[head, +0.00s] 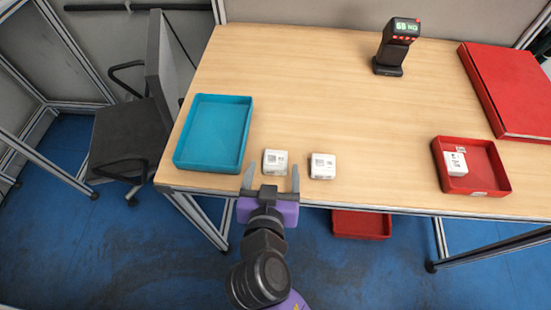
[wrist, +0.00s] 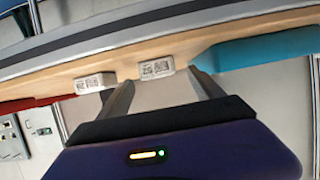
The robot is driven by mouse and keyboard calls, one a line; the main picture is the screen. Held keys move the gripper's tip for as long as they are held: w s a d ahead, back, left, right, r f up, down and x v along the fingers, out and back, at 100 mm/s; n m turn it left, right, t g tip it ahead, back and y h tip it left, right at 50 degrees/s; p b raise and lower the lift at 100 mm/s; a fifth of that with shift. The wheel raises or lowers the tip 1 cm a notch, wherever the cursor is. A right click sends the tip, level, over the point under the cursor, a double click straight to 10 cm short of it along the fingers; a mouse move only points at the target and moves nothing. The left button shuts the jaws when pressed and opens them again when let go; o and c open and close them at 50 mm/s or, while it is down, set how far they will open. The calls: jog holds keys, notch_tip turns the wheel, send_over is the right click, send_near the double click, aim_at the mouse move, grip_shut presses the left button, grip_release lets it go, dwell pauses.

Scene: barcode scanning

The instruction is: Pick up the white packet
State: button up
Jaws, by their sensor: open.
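Two white packets with printed labels lie near the table's front edge: a left one (head: 276,162) and a right one (head: 322,166). A third white packet (head: 455,163) lies in the red tray (head: 501,181). My gripper (head: 272,170) is open and empty at the front edge, its fingers pointing towards the left packet. In the wrist view, my gripper (wrist: 163,80) has that left packet (wrist: 156,67) showing beyond and between its fingertips. The right packet (wrist: 94,83) shows outside the fingers. I cannot tell whether the fingers touch anything.
An empty teal tray (head: 212,108) is left of the packets on the wooden table (head: 310,90). A black scanner (head: 396,45) stands at the back, and a large red box (head: 510,90) lies at the right. The table's middle is clear. A chair (head: 130,130) stands at the left.

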aim_at(275, 161)
jog(key=shift+p+x, duration=0.6)
jog(key=shift+x, duration=1.7)
jog(key=c, duration=1.6)
jog(key=shift+r, duration=0.1)
